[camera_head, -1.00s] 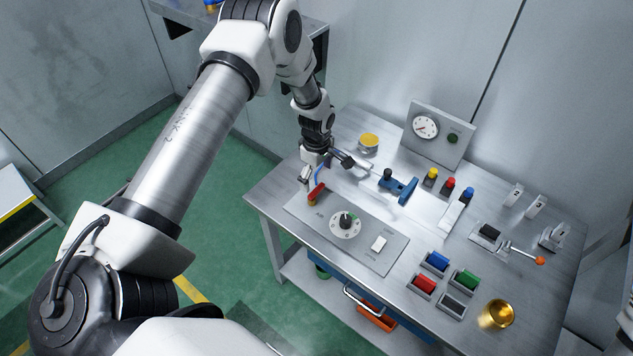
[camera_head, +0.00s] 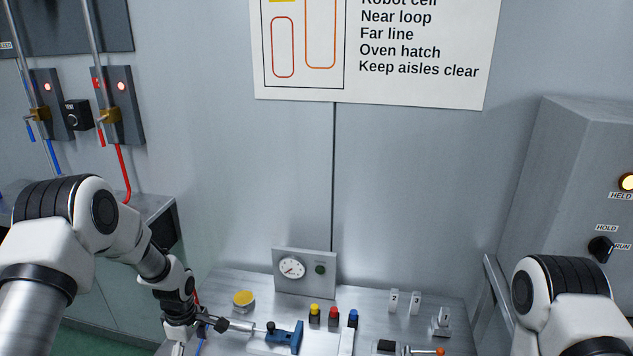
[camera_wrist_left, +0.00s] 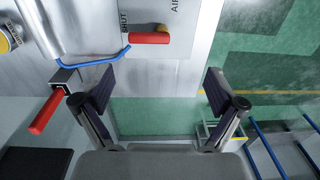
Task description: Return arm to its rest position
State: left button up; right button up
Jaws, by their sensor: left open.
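My left arm (camera_head: 150,265) comes in from the left in the head view and reaches down to the left end of the metal bench (camera_head: 225,285). In the left wrist view, my left gripper (camera_wrist_left: 158,90) is open, with its two dark finger pads wide apart and nothing between them. A red handle (camera_wrist_left: 150,38) on the panel marked SHUT and AIR lies just beyond the fingers. A second red bar (camera_wrist_left: 45,115) on a metal bracket is left of the left finger. Part of my right arm (camera_head: 565,300) shows at the lower right; its gripper is out of view.
A gauge panel (camera_head: 304,274), a yellow-topped tin (camera_head: 243,298), a blue fixture (camera_head: 287,337) and coloured knobs (camera_head: 333,315) are on the bench. A grey cabinet (camera_head: 575,180) stands at right. A blue hose (camera_wrist_left: 95,62) runs near the left finger. Green floor shows past the bench edge.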

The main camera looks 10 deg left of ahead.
pick_arm(q)
jog(key=s+d+f+g, duration=0.1)
jog(key=s+f, duration=0.1)
jog(key=s, duration=0.1)
jog(key=s+d+f, duration=0.1)
jog(key=s+f, duration=0.2)
jog(key=s, duration=0.1)
jog(key=s+d+f+g+b, duration=0.1)
jog(key=s+f, duration=0.2)
jog(key=shift+s+d+m+g, duration=0.15)
jog(key=shift+d+m+g, duration=0.15)
jog(key=shift+d+m, duration=0.1)
jog(key=s+d+f+m+t, duration=0.1)
jog(key=s+d+m, duration=0.1)
jog(key=s+m, duration=0.6)
jog(key=s+d+f+m+t+b, duration=0.1)
jog(key=s+d+f+m+t, duration=0.1)
jog(key=s+m, duration=0.5)
jog(key=s+d, duration=0.1)
jog(key=s, duration=0.3)
jog(key=shift+s+d+f+m, duration=0.25)
jog(key=shift+d+m, duration=0.1)
jog(key=shift+m, duration=0.05)
